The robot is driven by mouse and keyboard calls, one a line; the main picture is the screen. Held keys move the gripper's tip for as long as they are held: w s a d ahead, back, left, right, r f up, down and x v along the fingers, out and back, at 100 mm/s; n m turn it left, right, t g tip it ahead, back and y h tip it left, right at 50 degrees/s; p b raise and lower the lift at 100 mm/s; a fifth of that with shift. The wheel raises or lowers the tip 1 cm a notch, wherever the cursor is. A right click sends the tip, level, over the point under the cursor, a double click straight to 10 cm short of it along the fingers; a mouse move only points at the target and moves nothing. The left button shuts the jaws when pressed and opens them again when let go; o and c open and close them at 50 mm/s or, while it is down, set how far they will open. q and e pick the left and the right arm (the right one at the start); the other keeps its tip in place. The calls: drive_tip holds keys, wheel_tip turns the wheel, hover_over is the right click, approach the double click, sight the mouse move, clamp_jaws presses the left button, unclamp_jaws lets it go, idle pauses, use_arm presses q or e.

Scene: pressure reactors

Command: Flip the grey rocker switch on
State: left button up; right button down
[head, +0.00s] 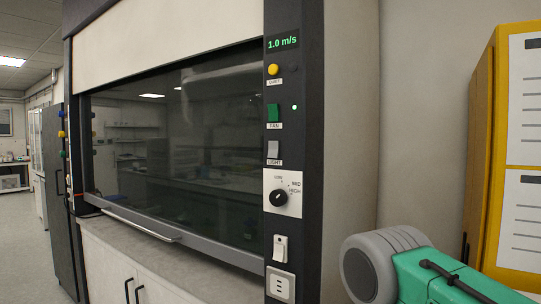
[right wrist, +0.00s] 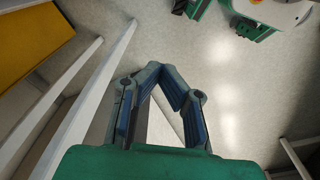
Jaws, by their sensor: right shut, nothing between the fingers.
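The grey rocker switch (head: 273,150) is on the dark right-hand post of the fume hood, above a label reading LIGHT. No lit lamp shows beside it, and its tilt is too small to tell. My right gripper (right wrist: 155,72) shows in the right wrist view, with its fingertips together and nothing between them. In the head view only part of my right arm shows at the lower right, well below and right of the switch. My left gripper is in neither view.
Around the switch are a yellow button (head: 273,69), a green FAN switch (head: 273,112) with a lit green lamp, a black dial (head: 279,198), a white rocker (head: 280,248) and an outlet (head: 280,285). The hood's glass sash (head: 180,150) is left; a yellow cabinet (head: 490,150) is right.

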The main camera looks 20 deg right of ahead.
drive_tip(key=shift+a, duration=0.25)
